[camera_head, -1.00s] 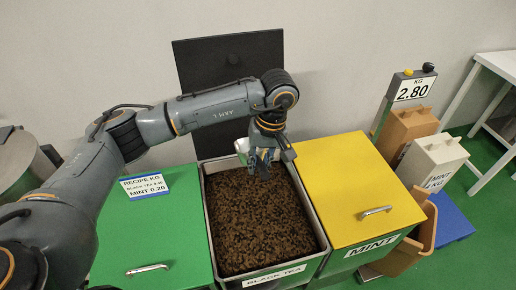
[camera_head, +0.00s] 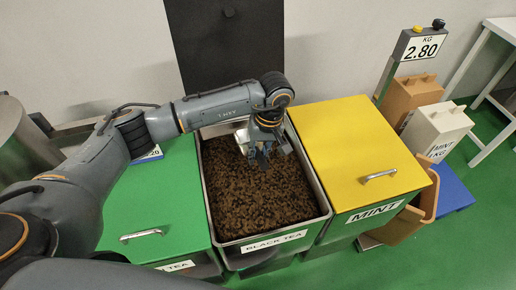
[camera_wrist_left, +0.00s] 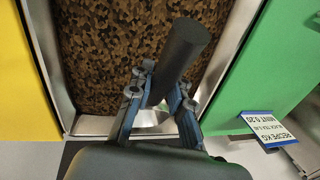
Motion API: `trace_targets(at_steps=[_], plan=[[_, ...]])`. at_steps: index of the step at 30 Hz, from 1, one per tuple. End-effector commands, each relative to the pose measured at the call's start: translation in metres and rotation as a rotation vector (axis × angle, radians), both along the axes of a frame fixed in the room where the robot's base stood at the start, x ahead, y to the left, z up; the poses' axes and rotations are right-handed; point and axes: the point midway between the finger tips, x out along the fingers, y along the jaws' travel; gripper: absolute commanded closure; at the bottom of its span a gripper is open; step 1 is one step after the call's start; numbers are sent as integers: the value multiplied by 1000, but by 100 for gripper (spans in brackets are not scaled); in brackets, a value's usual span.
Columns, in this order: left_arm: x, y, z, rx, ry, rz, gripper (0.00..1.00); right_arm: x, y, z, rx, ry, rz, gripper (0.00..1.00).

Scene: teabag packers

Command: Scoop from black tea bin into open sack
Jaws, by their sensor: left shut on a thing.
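The black tea bin (camera_head: 320,195) is open and holds a bed of dark brown tea (camera_head: 255,205). My left gripper (camera_head: 262,160) is over the rear part of the tea. It is shut on the dark cylindrical handle (camera_wrist_left: 183,50) of a scoop. The scoop's pale metal part (camera_head: 243,140) shows just left of the fingers, and partly between them in the left wrist view (camera_wrist_left: 150,118). Whether it touches the tea or carries any cannot be told. A tan open container (camera_head: 430,200) stands low beside the mint bin; I cannot tell whether it is the open sack. My right gripper is out of view.
A closed green lid (camera_head: 150,205) lies left of the bin and a closed yellow mint lid (camera_head: 350,145) right of it. A raised black lid (camera_head: 228,50) stands behind. A display (camera_head: 423,48) reads 2.80, near brown (camera_head: 412,95) and white (camera_head: 437,130) packs.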

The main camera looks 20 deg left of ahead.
Motion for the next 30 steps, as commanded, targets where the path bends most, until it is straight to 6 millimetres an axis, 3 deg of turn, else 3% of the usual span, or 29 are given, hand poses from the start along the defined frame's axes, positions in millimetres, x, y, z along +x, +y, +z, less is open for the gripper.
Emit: trace_targets(at_steps=[3, 21, 27, 30], plan=[[0, 0, -24, -1, 2, 0, 100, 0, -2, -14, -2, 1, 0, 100], [0, -1, -119, -1, 1, -1, 100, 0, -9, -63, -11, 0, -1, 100], [0, 0, -138, -1, 0, 0, 100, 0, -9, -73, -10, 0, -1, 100], [1, 0, -136, 0, -4, -2, 100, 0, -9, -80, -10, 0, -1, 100]])
